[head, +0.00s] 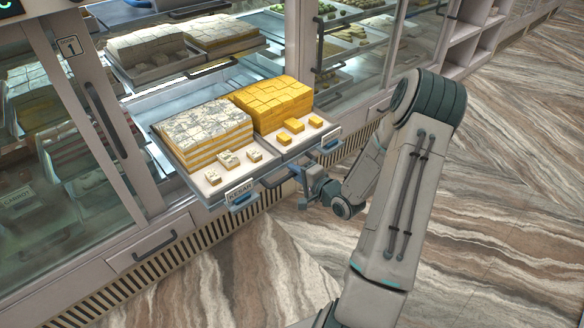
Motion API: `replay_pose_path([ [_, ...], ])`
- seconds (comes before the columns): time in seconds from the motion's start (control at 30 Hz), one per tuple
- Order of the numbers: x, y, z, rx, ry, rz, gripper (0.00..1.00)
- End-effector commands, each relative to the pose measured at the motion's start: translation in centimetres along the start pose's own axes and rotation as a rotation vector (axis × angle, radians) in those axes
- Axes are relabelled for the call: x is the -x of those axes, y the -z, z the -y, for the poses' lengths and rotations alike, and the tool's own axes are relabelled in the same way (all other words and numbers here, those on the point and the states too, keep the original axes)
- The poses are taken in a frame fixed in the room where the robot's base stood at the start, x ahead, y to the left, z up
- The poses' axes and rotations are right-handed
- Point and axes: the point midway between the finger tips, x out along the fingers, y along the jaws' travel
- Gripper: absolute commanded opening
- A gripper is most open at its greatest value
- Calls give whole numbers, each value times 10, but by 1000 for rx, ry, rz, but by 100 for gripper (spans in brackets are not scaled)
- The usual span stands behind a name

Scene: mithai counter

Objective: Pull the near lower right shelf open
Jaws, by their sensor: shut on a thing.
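The lower shelf (160,150) at the open part of the glass case stands out past the case front, over the floor. It bears a tray of white-and-yellow layered sweets (203,133) and a tray of yellow-orange sweets (272,102), with a few loose pieces in front of each. A dark bar handle (276,179) runs along the shelf's front edge. My gripper (298,172) is at this handle and shut on it, at the right of the front edge. The fingertips are small and partly hidden, so the exact grip is unclear.
A glass door (60,110) marked 1 covers the left of the case. An upper shelf (150,84) with more sweets is behind the lower one. A drawer with a dark handle (154,246) is low at left. The marble floor (480,190) is clear at right.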

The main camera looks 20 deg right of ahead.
Motion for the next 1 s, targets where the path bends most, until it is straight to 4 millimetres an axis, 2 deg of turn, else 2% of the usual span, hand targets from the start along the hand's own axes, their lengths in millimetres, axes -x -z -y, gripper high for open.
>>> replay_pose_path([
  [0.33,1,1,0,1,0,-1,0],
  [0.37,1,1,0,1,0,-1,23],
  [0.4,1,1,0,1,0,-1,32],
  [0.77,5,1,0,0,-1,-2,32],
  [0.87,17,2,0,0,-2,-4,32],
  [1.0,46,2,2,-3,-2,-6,32],
])
